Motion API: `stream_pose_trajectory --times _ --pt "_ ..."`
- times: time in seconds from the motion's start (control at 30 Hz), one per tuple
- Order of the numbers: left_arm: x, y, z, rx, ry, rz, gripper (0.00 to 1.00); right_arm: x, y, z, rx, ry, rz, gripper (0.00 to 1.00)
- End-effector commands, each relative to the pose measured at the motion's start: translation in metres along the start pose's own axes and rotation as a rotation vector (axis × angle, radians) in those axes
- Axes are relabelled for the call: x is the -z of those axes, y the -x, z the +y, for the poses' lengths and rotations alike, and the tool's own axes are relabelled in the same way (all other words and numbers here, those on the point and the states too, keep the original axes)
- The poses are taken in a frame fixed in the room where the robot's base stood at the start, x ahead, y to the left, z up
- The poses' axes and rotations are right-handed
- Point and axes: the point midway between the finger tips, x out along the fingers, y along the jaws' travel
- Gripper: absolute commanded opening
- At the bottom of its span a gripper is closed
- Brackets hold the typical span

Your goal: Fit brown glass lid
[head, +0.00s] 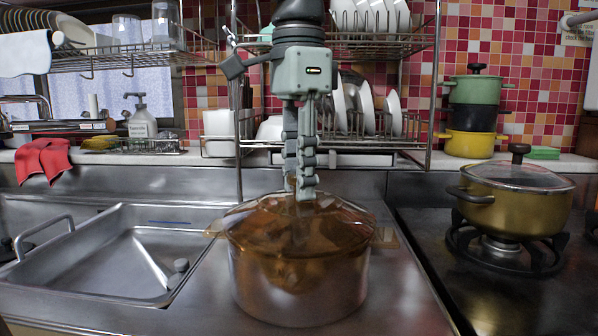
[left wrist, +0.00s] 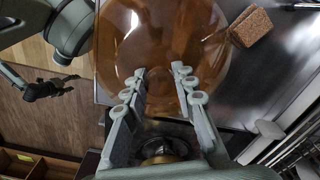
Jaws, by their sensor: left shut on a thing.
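The brown glass pot (head: 298,285) stands on the steel counter between the sink and the stove. The brown glass lid (head: 262,222) is over its mouth, and the rims look close together; I cannot tell whether the lid is fully seated. My left gripper (head: 304,195) comes down from above, shut on the lid near its middle; the fingers hide the knob. In the left wrist view the lid (left wrist: 200,35) spreads beyond my left fingertips (left wrist: 160,75). A dark gripper at the left, seemingly my right one (left wrist: 48,88), is apart from the lid; its jaws are unclear.
The sink (head: 110,255) is at the left. A yellow pot with a glass lid (head: 515,205) stands on the stove (head: 480,285) at the right. A wire dish rack (head: 350,145) stands behind my gripper. A brown cork-like block (left wrist: 252,27) lies beside the pot.

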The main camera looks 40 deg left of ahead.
Motion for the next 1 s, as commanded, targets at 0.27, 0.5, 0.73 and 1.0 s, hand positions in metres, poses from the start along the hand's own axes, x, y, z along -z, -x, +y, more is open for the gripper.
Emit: stream_pose_trajectory --times 0.27,0.5,0.73,1.0 --pt "0.000 -0.006 0.000 0.001 0.000 0.002 0.00 -0.001 -0.004 -0.001 0.000 0.000 0.000 0.63" --pt "0.000 -0.005 0.000 0.001 0.000 0.001 0.51 -0.001 -0.004 -0.001 0.000 0.000 0.000 0.63" --pt "0.000 -0.006 0.000 0.000 0.000 -0.001 0.51 -0.001 -0.004 -0.001 0.000 0.000 0.000 0.63" --pt "0.001 0.019 0.000 0.001 0.001 0.004 0.51 -0.001 -0.004 -0.001 0.000 0.000 0.000 0.63"
